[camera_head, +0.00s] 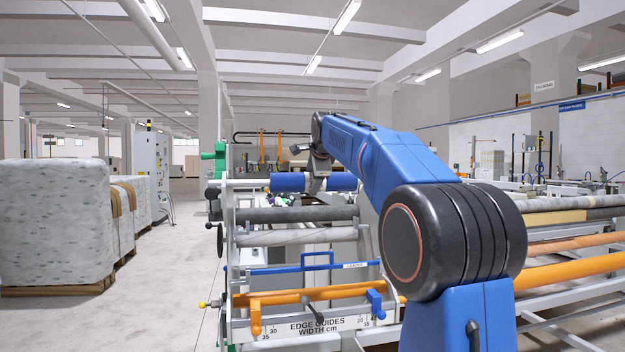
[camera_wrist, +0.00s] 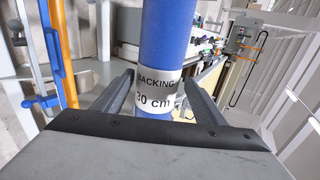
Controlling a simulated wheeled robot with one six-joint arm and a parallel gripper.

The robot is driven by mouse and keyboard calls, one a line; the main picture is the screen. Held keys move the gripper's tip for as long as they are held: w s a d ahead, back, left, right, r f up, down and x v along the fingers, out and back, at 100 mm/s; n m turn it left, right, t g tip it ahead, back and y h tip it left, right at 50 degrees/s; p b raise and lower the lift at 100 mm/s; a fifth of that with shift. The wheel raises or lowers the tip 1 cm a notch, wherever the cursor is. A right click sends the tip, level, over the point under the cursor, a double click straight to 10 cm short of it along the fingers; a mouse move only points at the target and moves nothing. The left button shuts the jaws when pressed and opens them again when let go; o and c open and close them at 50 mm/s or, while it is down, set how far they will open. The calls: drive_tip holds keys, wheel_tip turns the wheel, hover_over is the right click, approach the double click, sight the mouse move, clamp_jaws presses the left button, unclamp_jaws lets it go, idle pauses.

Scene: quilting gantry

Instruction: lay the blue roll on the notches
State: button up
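The blue roll (camera_head: 291,182) lies roughly level, crosswise in the head view, above the grey rollers. In the wrist view the blue roll (camera_wrist: 166,35) runs up the picture and has a pale label reading "BACKING 30 cm" (camera_wrist: 157,93). My gripper (camera_head: 318,184) is at the middle of the roll. The notches cannot be made out clearly, and my arm hides the area right of the roll.
Grey rollers (camera_head: 297,214) span the gantry below the roll. An orange bar (camera_head: 300,294) with a blue clamp (camera_head: 376,302) sits above the edge-guide scale (camera_head: 316,325). Wrapped bales (camera_head: 52,225) stand at left. The aisle floor (camera_head: 170,280) is clear.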

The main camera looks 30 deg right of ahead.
drive_tip(key=shift+o, duration=0.4)
drive_tip(key=v, duration=1.7)
drive_tip(key=shift+s+a, duration=0.15)
drive_tip(key=shift+s, duration=0.05)
drive_tip(key=s+a+f+n+g+y, duration=0.1)
drive_tip(key=s+a+f+n, duration=0.4)
drive_tip(key=s+f, duration=0.7)
drive_tip(key=s+a+f+n+g+y, duration=0.1)
drive_tip(key=s+a+f+n+g, duration=0.2)
drive_tip(key=f, duration=2)
drive_tip(key=s+a+f+n+g+y, duration=0.1)
drive_tip(key=s+a+f+n+g, duration=0.1)
drive_tip(key=s+a+f+n, duration=0.6)
drive_tip(key=s+f+n, duration=0.5)
drive_tip(key=s+f, duration=0.5)
drive_tip(key=s, duration=0.3)
drive_tip(key=shift+s+a, duration=0.35)
drive_tip(key=shift+s, duration=0.05)
